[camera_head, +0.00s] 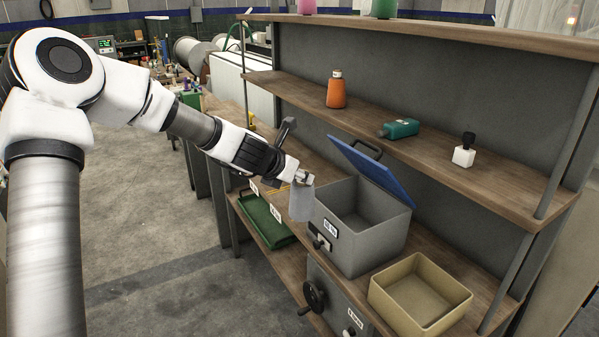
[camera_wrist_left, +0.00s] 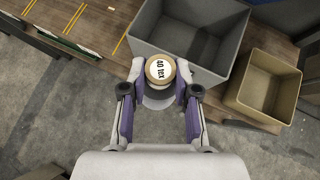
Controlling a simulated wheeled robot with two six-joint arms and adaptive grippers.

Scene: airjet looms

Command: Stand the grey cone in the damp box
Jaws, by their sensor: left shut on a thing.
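The grey cone (camera_head: 301,203) hangs upright from my left gripper (camera_head: 305,177), which is shut on its top. In the left wrist view the cone's top (camera_wrist_left: 160,70) shows a round label reading "40 tex" between the fingers of the left gripper (camera_wrist_left: 160,88). The damp box (camera_head: 374,246) is a grey bin with its blue lid (camera_head: 372,171) raised. It stands on the bench just right of the cone, and its open inside looks empty. In the wrist view the box (camera_wrist_left: 205,75) lies just beyond the cone. The cone is outside the box, by its front left side. My right gripper does not show.
A tan open tray (camera_head: 420,296) stands right of the box. A green tray (camera_head: 265,220) sits lower left. The shelf above holds an orange cone (camera_head: 336,91), a teal cone lying down (camera_head: 399,129) and a white block with a black knob (camera_head: 464,151).

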